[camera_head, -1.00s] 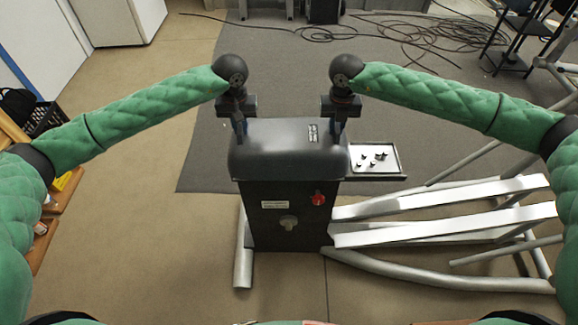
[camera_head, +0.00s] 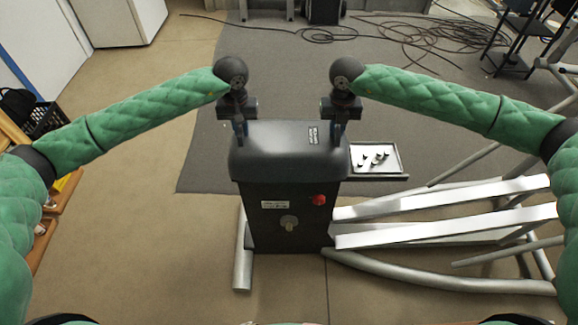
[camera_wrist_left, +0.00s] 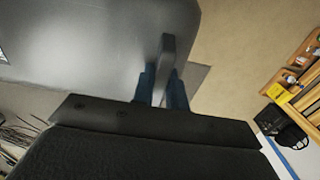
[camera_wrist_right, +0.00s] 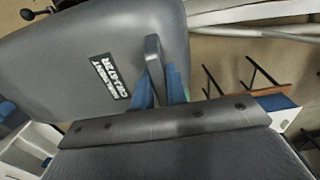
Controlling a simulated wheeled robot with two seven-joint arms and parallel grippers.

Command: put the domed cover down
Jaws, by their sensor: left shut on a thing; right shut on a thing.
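My left gripper (camera_head: 240,136) is shut on the cover's left handle, which shows between the blue fingers in the left wrist view (camera_wrist_left: 163,88). My right gripper (camera_head: 334,136) is shut on the right handle, also seen in the right wrist view (camera_wrist_right: 158,88). The cover looks about level.
A tray (camera_head: 401,165) with several small dark parts is right of the cover. The housing has a red knob (camera_head: 319,200) and a grey knob (camera_head: 289,222) in front. White rails (camera_head: 450,232) extend right. Cables lie on the floor behind. Floor to the left is open.

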